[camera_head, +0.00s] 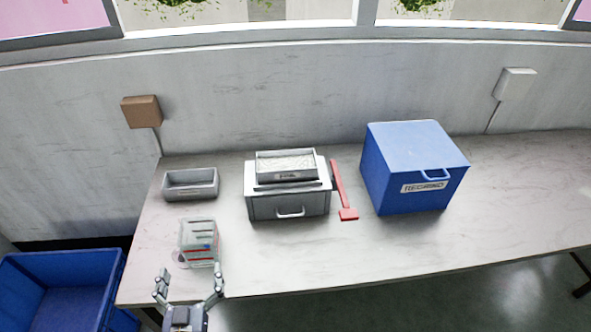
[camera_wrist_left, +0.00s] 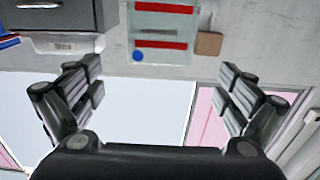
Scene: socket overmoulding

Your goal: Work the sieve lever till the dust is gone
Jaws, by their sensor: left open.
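The sieve (camera_head: 288,205) is a grey box with a front handle on the table. Its top tray (camera_head: 286,165) holds pale, speckled material; I cannot tell dust from grains. The red sieve lever (camera_head: 342,190) stands along the sieve's right side, with a wide flat end near the table. My left gripper (camera_head: 190,281) is open and empty at the table's front edge, well to the left and in front of the lever. In the left wrist view its spread fingers (camera_wrist_left: 160,85) have nothing between them. My right gripper is not in view.
A clear container with red bands (camera_head: 198,242) stands just beyond my left gripper. A grey open bin (camera_head: 190,184) is behind it. A blue lidded box (camera_head: 415,167) stands right of the lever. A blue crate (camera_head: 60,290) is at lower left. The table's right part is clear.

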